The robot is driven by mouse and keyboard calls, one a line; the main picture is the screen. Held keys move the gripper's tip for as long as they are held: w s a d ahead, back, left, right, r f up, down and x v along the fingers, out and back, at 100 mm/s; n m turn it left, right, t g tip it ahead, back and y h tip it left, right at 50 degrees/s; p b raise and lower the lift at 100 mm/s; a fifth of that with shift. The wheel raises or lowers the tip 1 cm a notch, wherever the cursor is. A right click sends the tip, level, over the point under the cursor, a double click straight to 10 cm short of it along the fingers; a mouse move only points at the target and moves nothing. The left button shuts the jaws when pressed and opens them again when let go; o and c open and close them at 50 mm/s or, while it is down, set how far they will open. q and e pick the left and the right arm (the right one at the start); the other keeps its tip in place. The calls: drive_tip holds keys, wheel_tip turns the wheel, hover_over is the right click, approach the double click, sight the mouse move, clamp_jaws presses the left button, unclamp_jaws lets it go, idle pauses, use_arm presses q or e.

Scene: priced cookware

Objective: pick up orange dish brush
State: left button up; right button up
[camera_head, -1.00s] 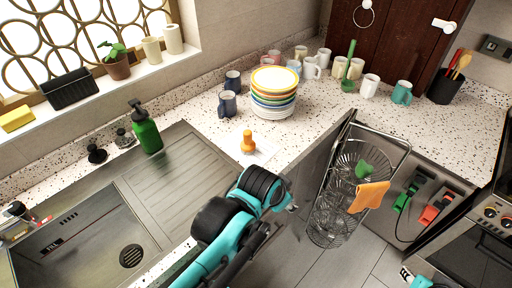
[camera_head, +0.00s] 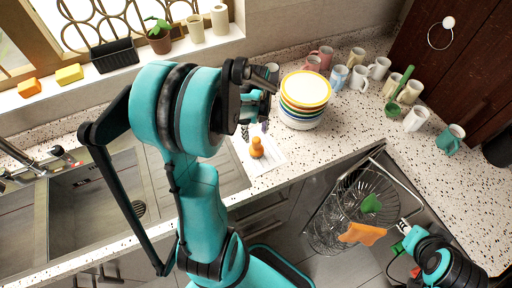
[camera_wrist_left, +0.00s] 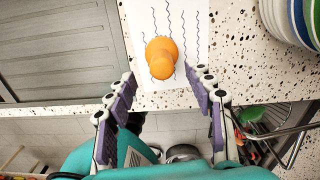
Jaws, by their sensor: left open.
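The orange dish brush (camera_head: 257,147) stands on a white sheet with wavy lines (camera_head: 272,155) on the counter, beside the sink's drainboard. In the left wrist view the brush (camera_wrist_left: 161,57) is seen from above, handle knob toward the camera. My left gripper (camera_head: 255,128) is just above and behind it in the head view, partly hidden by my arm. In the wrist view its purple-padded fingers (camera_wrist_left: 162,78) are wide apart and empty, with the brush beyond the tips, between their lines. My right arm shows at the lower right; its fingers cannot be made out clearly.
A stack of plates and bowls (camera_head: 303,100) stands close right of the brush. Several mugs (camera_head: 358,78) are behind and right of it. The sink (camera_head: 95,200) is left.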

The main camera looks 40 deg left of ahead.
sight(256, 139)
use_arm(q)
drive_tip(key=f+b, duration=0.1)
drive_tip(key=f, duration=0.4)
drive_tip(key=shift+d+f, duration=0.1)
drive_tip(key=shift+d, duration=0.1)
clamp_jaws()
